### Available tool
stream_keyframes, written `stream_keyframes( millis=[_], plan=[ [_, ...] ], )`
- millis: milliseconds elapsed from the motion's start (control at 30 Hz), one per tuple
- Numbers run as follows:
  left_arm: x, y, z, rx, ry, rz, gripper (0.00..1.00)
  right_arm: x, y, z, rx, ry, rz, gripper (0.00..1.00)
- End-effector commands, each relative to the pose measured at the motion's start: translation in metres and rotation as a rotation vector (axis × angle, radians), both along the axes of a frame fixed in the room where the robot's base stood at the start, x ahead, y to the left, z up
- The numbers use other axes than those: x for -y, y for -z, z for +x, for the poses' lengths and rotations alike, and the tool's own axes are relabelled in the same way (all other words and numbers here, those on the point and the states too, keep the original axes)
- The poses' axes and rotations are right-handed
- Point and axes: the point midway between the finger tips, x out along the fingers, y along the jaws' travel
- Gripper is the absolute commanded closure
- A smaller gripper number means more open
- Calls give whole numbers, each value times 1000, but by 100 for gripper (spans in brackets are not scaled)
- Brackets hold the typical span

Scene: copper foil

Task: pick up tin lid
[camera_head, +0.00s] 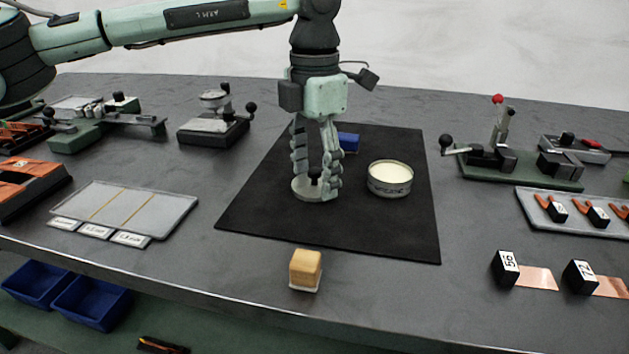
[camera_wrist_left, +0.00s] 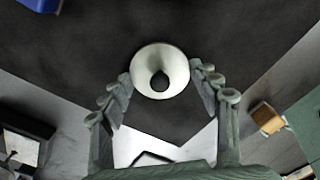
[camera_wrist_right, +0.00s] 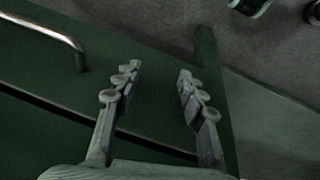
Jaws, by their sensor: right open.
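The tin lid (camera_head: 300,187) is a pale round disc with a dark knob, lying on the black mat (camera_head: 265,205). My left gripper (camera_head: 318,180) points down over it, its fingers apart on either side of the knob. In the left wrist view the lid (camera_wrist_left: 146,66) lies just ahead of and between the spread fingertips (camera_wrist_left: 160,82), with a gap to the knob on both sides. The open tin (camera_head: 390,178), with cream-coloured contents, stands on the mat to the right. My right gripper (camera_wrist_right: 158,75) is open and empty in its wrist view.
A blue block (camera_head: 348,142) lies behind the gripper. A tray (camera_head: 150,208) is at left, and a green-based lever device (camera_head: 500,160) at right. A metal handle (camera_wrist_right: 60,40) is near my right gripper.

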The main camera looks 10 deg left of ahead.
Motion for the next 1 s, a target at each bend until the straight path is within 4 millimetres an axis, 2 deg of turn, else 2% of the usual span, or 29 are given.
stream_keyframes(
  millis=[67,400,500,1000],
  plan=[
    [0,1,0,-1,0,0,54,1,0,-1,-1,-1,-3,59],
    [-1,4,0,-5,-1,5,96,6,0,-3,-4,-1,-10,59],
    [-2,5,-1,-6,-1,6,100,6,0,-3,-4,-1,-10,59],
    [-1,4,-2,-12,2,6,100,6,3,-4,-8,0,-10,59]
  ],
)
